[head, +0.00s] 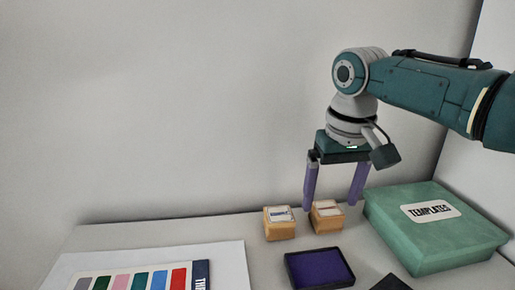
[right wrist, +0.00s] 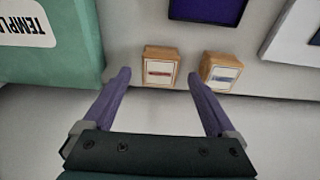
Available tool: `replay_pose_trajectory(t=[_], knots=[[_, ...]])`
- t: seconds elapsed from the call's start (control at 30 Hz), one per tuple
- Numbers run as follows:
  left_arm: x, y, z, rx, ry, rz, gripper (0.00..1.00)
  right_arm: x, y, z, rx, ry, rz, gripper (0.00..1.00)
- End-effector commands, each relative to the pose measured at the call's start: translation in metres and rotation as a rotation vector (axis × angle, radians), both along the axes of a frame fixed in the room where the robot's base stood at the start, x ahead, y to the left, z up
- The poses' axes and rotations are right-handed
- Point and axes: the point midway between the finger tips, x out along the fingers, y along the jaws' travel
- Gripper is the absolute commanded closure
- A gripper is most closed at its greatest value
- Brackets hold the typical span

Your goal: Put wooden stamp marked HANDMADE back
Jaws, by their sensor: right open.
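Two small wooden stamps stand side by side on the shelf. The left one (head: 280,230) has a blue-marked label; the right one (head: 327,223) has a red-marked label. Both also show in the right wrist view, the red-marked one (right wrist: 160,67) on the left and the blue-marked one (right wrist: 220,73) on the right. The lettering is too small to read, so I cannot tell which says HANDMADE. My right gripper (head: 331,206) is open and empty, pointing down around or just above the red-marked stamp. In the right wrist view its fingertips (right wrist: 159,74) frame that stamp. My left gripper is out of view.
A green TEMPLATES box (head: 432,235) stands close on the right of the stamps. A dark purple ink pad (head: 320,269) lies in front of them. A colour swatch card (head: 135,280) lies at the front left. The shelf left of the stamps is clear; a wall stands behind.

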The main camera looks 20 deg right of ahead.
Motion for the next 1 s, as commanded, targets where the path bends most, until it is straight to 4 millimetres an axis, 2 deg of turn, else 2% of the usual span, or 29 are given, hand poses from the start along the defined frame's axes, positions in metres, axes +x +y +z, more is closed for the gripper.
replay_pose_trajectory(t=[0.03,0.2,0.33,0.47,0.57,0.67,0.73,0.83,0.9,1.0], knots=[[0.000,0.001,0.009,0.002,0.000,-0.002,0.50,-0.001,0.000,0.017,0.000,-0.004,0.000,0.08],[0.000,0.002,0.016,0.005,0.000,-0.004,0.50,-0.006,0.002,0.053,0.001,-0.004,0.000,0.08],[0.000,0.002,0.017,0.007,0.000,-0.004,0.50,-0.009,0.003,0.071,0.002,-0.002,-0.001,0.08],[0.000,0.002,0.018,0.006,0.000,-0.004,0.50,-0.012,0.005,0.078,0.000,-0.001,0.007,0.08],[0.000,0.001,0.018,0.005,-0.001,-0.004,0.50,-0.022,0.018,0.064,-0.006,-0.002,0.063,0.08],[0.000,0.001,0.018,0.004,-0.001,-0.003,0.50,-0.044,0.044,0.034,-0.007,-0.017,0.171,0.08],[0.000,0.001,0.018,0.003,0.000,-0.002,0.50,-0.069,0.066,0.013,-0.001,-0.040,0.257,0.08],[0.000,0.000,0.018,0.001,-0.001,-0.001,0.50,-0.111,0.094,-0.008,0.017,-0.088,0.356,0.08],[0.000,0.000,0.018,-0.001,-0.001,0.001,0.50,-0.142,0.105,-0.015,0.026,-0.117,0.396,0.08],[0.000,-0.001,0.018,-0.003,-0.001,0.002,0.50,-0.181,0.112,-0.020,0.027,-0.142,0.419,0.08]])
